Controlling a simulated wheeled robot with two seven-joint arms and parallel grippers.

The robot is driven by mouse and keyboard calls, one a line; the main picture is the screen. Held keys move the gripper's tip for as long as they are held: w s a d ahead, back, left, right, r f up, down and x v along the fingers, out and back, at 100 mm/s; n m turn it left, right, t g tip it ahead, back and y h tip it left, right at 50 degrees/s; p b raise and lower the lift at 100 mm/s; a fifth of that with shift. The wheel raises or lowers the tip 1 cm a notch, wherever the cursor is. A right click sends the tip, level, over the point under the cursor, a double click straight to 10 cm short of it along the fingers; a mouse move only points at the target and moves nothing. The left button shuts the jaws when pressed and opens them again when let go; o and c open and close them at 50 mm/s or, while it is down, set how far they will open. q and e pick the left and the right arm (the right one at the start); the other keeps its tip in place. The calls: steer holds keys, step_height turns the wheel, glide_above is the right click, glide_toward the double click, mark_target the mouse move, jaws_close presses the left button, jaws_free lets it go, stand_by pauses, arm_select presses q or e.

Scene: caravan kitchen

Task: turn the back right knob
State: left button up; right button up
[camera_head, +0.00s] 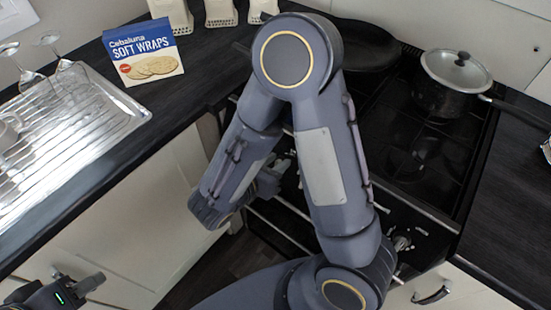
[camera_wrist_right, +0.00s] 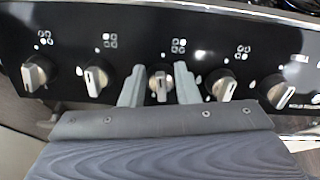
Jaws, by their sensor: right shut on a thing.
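In the right wrist view, a row of silver knobs runs along the black stove front panel (camera_wrist_right: 130,48). The two grey fingers of my right gripper (camera_wrist_right: 160,88) are on either side of the middle knob (camera_wrist_right: 160,75) and shut on it. A burner mark sits above it, too small to tell which burner it stands for. In the head view, my right gripper (camera_head: 272,175) is at the stove front, partly hidden by my own arm. My left gripper (camera_head: 78,285) is at the lower left, away from the stove; whether its fingers are apart is unclear.
A lidded pot (camera_head: 450,85) stands on the back right of the stove, and a dark pan (camera_head: 365,45) is at the back left. A soft wraps box (camera_head: 143,52) and a metal drainer tray (camera_head: 70,130) with glasses sit on the left counter.

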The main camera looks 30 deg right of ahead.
steer(key=n+p, duration=0.4)
steer(key=n, duration=0.1)
steer(key=n+p, duration=0.2)
steer(key=n, duration=0.1)
steer(key=shift+w+a+f+y, duration=0.1)
steer(key=shift+w+a+y, duration=0.15)
steer(key=shift+w+y, duration=0.05)
steer(key=shift+a+f+n+p, duration=0.15)
steer(key=shift+n+p, duration=0.65)
steer(key=shift+n, duration=0.5)
steer(key=shift+f+n+p, duration=0.2)
steer(key=shift+n+p, duration=0.6)
steer(key=shift+n, duration=0.5)
steer(key=shift+a+f+n+p, duration=0.15)
steer(key=shift+n+p, duration=0.65)
steer(key=shift+n, duration=0.5)
steer(key=shift+f, duration=0.1)
steer(key=o, duration=0.9)
steer(key=shift+d, duration=0.1)
steer(key=shift+o, duration=0.2)
